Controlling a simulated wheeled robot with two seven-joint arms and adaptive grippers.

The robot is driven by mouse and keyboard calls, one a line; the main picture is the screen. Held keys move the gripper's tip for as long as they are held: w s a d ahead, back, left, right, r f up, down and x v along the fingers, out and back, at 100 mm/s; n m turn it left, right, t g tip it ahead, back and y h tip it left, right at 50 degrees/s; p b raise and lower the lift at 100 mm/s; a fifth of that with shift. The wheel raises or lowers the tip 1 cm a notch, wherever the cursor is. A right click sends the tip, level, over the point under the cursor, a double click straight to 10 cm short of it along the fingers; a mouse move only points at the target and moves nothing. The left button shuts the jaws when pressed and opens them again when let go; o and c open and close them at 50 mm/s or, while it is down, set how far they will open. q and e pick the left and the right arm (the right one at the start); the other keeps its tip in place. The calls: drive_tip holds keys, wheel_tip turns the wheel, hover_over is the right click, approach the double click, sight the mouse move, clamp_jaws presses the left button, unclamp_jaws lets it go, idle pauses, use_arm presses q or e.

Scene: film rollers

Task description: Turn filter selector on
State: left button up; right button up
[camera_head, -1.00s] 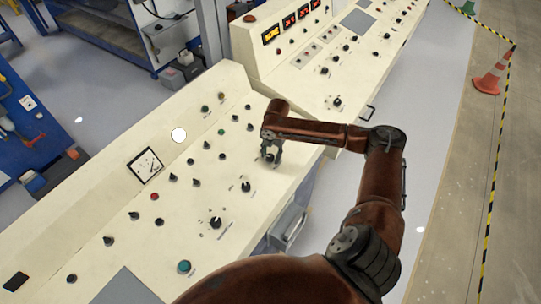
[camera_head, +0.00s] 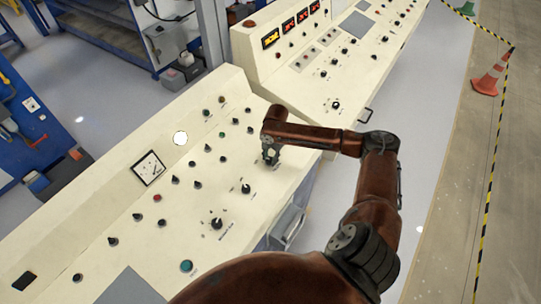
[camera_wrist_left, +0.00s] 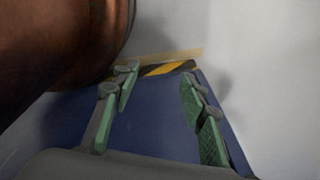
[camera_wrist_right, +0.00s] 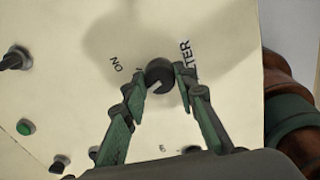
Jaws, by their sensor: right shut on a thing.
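The filter selector is a dark round knob (camera_wrist_right: 160,74) with a pale pointer mark, on the cream panel. In the right wrist view, the word ON and partly covered lettering ending in "LTER" stand beside it. My right gripper (camera_wrist_right: 164,82) is shut on the knob, with a green-padded finger on either side. In the head view my right gripper (camera_head: 271,157) reaches down to the panel and hides the knob. My left gripper (camera_wrist_left: 158,78) is open and empty, its fingers wide apart, away from the panel.
The cream control panel (camera_head: 110,185) carries several other knobs, a green button (camera_head: 186,266) and a dial meter (camera_head: 148,168). A second console (camera_head: 350,75) with lit displays stands behind. A traffic cone (camera_head: 489,80) and striped tape lie to the right, with open floor between.

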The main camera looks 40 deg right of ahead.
drive_tip(key=m+p, duration=0.4)
drive_tip(key=p, duration=0.1)
drive_tip(key=m+p, duration=0.3)
drive_tip(key=p, duration=0.2)
drive_tip(key=shift+r+m, duration=0.2)
drive_tip(key=shift+m, duration=0.2)
drive_tip(key=shift+f+m+p, duration=0.15)
drive_tip(key=shift+m+p, duration=1.05)
drive_tip(key=shift+p, duration=0.1)
drive_tip(key=o, duration=1.2)
drive_tip(key=shift+c, duration=0.2)
wheel_tip(320, 180, up, 12)
drive_tip(key=s, duration=0.1)
drive_tip(key=shift+d, duration=0.25)
drive_tip(key=shift+s+f, duration=0.1)
